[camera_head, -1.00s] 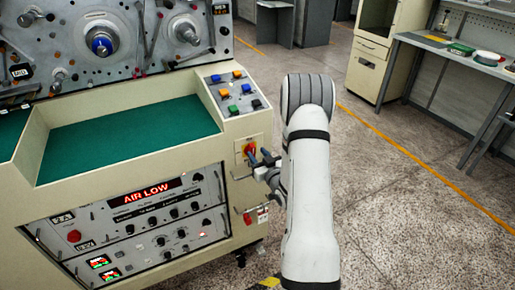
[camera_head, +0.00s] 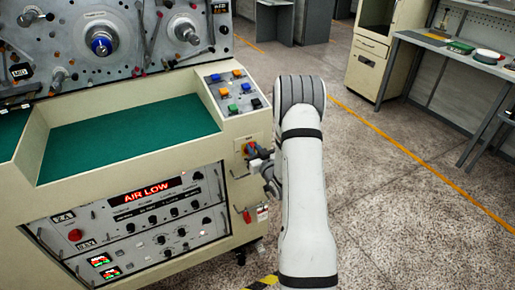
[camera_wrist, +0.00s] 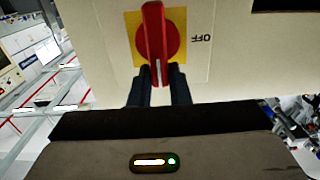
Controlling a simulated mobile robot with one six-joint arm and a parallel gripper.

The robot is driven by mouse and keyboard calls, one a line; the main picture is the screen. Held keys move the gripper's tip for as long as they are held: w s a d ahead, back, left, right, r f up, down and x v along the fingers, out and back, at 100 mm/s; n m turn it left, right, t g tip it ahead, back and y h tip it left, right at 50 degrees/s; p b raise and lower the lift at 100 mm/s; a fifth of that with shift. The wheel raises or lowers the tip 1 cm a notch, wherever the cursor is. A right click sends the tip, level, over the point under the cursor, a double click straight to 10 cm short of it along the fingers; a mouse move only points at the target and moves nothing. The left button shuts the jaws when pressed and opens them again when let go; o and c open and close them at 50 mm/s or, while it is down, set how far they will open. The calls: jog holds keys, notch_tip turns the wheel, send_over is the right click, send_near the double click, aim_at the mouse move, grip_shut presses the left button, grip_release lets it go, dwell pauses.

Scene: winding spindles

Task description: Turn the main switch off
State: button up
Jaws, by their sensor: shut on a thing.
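The main switch is a red rotary knob with a raised red handle (camera_wrist: 154,42) on a yellow square plate in the wrist view. The handle stands upright in that picture. An upside-down OFF label (camera_wrist: 201,39) is to its right. In the head view the switch (camera_head: 249,147) is small on the machine's cream right-hand panel, partly hidden by my gripper (camera_head: 255,154). My gripper's dark fingers (camera_wrist: 160,73) are shut on the lower end of the handle, one on each side.
The cream machine has a control panel (camera_head: 237,92) with coloured buttons above the switch and a red AIR LOW display (camera_head: 148,190) to the left. A red item and tag (camera_head: 262,213) hang below the switch. Open floor (camera_head: 400,200) lies to the right.

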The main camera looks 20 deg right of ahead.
jog(key=shift+d, duration=0.2)
grip_shut()
jog(key=shift+a+f+n+b, duration=0.2)
jog(key=shift+n+b, duration=0.1)
jog(key=shift+b, duration=0.65)
jog(key=n+b, duration=0.2)
jog(key=b, duration=0.3)
jog(key=a+f+n+b, duration=0.1)
jog(key=n+b, duration=0.2)
jog(key=b, duration=0.3)
jog(key=a+n+b, duration=0.1)
jog(key=n+b, duration=0.2)
jog(key=b, duration=0.3)
jog(key=shift+f, duration=0.2)
jog(key=n+b, duration=0.2)
jog(key=b, duration=0.1)
jog(key=n+b, duration=0.2)
jog(key=b, duration=0.2)
jog(key=f+n+b, duration=0.1)
jog(key=b, duration=0.2)
jog(key=shift+a+n+b, duration=0.4)
jog(key=n+b, duration=0.1)
jog(key=b, duration=0.1)
jog(key=n+b, duration=0.1)
jog(key=b, duration=0.1)
jog(key=shift+s+a+f+n, duration=0.1)
jog(key=shift+f+n, duration=0.05)
jog(key=shift+n, duration=0.15)
jog(key=shift+n+b, duration=0.5)
jog(key=shift+b, duration=0.45)
